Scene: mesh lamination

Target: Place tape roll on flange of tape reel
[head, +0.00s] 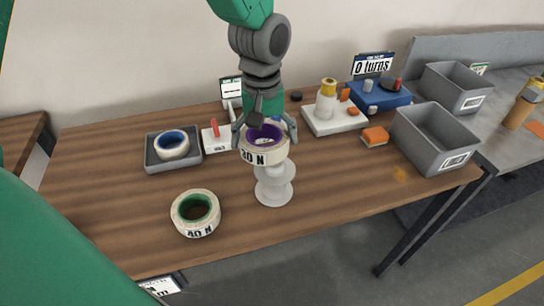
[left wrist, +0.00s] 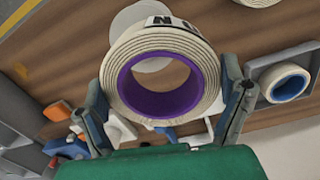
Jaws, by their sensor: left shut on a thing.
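My left gripper (head: 264,135) is shut on a tape roll (head: 262,157) with a purple core and a label ending in "0 N". In the left wrist view, the fingers of the left gripper (left wrist: 168,88) press the outside of the tape roll (left wrist: 122,72) from two sides, and the core is empty. The white tape reel (head: 274,190) stands upright on the table. The held roll is at its upper part in the head view and hides some of it; I cannot tell whether they touch. My right gripper is not in view.
A green-cored tape roll (head: 196,214) lies at the front left. A blue-cored roll (head: 172,145) sits in a grey tray (head: 152,163). A white base with a bottle (head: 327,100), an orange block (head: 374,137) and grey bins (head: 435,140) stand right. The front middle table (head: 310,235) is clear.

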